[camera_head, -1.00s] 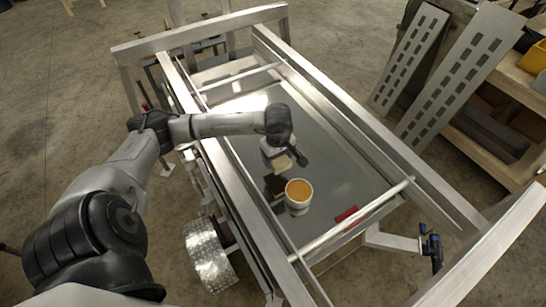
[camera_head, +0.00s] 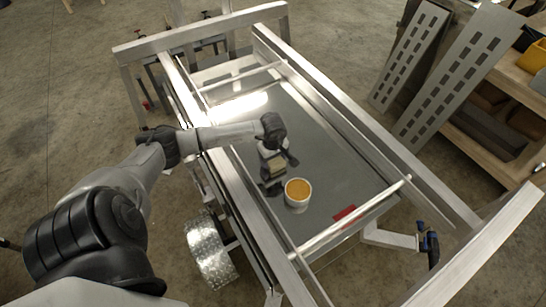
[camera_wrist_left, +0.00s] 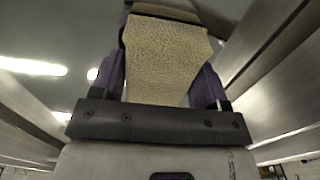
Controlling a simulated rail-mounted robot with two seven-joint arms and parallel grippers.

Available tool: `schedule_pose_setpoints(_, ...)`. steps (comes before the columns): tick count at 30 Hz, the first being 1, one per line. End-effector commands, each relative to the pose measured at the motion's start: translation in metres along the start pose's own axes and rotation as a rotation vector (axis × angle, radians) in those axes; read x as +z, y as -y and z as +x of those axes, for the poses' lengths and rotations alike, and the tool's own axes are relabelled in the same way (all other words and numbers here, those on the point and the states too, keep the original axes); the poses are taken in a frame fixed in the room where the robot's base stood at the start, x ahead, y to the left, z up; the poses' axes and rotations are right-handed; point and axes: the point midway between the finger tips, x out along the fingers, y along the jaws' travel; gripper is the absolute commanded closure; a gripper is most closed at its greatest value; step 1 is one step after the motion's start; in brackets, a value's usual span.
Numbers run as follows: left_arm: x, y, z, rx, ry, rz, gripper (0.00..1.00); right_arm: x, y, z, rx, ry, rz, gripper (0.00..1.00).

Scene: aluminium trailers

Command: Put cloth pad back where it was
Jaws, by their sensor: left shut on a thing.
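The cloth pad is a tan, textured piece held between the fingers of my left gripper (camera_head: 274,174). In the left wrist view the cloth pad (camera_wrist_left: 165,60) fills the space between the two dark fingers. My left gripper is shut on it, over the grey trailer bed (camera_head: 325,150), just left of and behind a white bucket. Whether the pad touches anything below it cannot be told. My right gripper is in neither view.
The white bucket (camera_head: 297,199) with orange-brown contents stands on the bed close to my left gripper. A red patch (camera_head: 345,213) lies near the front rail (camera_head: 355,217). Aluminium side rails enclose the bed. The bed's right half is clear.

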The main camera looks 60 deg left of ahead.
Motion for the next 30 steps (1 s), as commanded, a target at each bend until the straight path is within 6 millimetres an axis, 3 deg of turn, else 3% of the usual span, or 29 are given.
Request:
schedule_pose_setpoints(8,0.000,0.000,0.004,0.000,0.000,0.000,0.50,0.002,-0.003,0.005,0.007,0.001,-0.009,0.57)
schedule_pose_setpoints(9,0.000,0.000,0.004,0.000,0.000,0.000,0.31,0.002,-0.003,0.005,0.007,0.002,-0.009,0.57)
schedule_pose_setpoints(17,0.000,0.000,0.003,0.000,0.000,0.000,0.06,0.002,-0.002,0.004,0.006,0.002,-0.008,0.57)
schedule_pose_setpoints(25,0.000,0.000,0.001,0.000,0.000,0.000,0.06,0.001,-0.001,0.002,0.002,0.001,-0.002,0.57)
schedule_pose_setpoints(30,-0.001,-0.001,-0.013,0.003,-0.003,0.001,0.06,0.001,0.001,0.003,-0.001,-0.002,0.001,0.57)
